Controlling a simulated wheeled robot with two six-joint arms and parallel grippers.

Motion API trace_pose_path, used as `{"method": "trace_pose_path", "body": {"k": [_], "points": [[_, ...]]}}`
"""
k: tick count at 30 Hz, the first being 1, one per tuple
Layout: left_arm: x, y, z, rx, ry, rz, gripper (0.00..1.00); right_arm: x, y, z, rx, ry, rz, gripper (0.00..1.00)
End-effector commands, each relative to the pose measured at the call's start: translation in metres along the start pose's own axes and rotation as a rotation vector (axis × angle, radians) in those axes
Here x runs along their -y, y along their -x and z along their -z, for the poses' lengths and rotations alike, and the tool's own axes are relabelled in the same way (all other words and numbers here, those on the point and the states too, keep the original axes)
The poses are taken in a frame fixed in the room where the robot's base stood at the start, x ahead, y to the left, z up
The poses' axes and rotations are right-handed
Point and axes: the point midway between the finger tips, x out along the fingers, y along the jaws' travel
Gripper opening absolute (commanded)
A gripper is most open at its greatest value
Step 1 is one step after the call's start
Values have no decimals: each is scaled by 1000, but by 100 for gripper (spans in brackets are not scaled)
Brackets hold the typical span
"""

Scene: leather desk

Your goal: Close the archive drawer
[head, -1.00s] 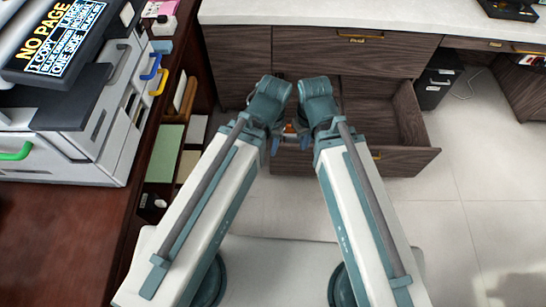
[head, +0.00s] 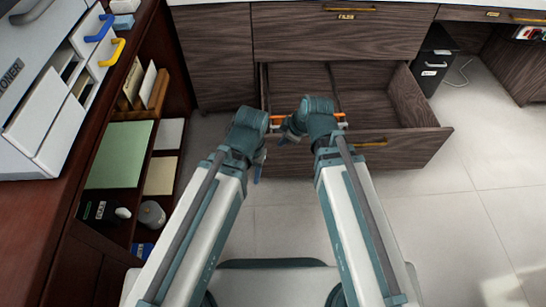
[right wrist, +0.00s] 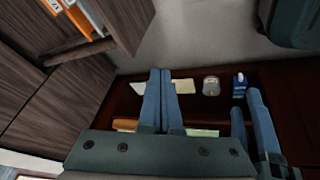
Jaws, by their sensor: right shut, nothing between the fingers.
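The archive drawer (head: 415,148) is wooden and stands pulled out below the desk top in the head view. Its gold handle (head: 371,143) shows on the front, and orange items show inside near my grippers. The left part of its front is hidden behind my arms. My right gripper (head: 286,136) is bent to the left over the drawer's front area; contact cannot be told. In the right wrist view its blue fingers (right wrist: 160,102) are together and empty, with the drawer's edge at upper left. My left gripper (head: 259,165) points down beside it, its jaws unclear.
A closed drawer (head: 345,35) sits above the open one. A dark wooden shelf (head: 170,100) with papers and small items stands at left, with a grey printer (head: 55,100) above. A black bin (head: 432,65) stands at right. The tiled floor (head: 470,200) at right is clear.

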Motion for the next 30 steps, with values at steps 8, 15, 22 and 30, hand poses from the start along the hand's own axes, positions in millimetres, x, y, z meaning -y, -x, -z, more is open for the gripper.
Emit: {"method": "trace_pose_path", "body": {"k": [8, 15, 22, 30], "points": [[-10, -98, 6, -1, -1, 1, 52, -17, -83, -31, -106, 203, -93, 0], [-12, -126, 7, -1, -2, 1, 52, -28, -104, -38, -144, 298, -147, 0], [-12, -127, 7, -1, -2, 1, 52, -30, -104, -38, -149, 314, -156, 0], [-13, -138, 8, -1, 1, 1, 52, -31, -118, -37, -148, 313, -154, 0]]}}
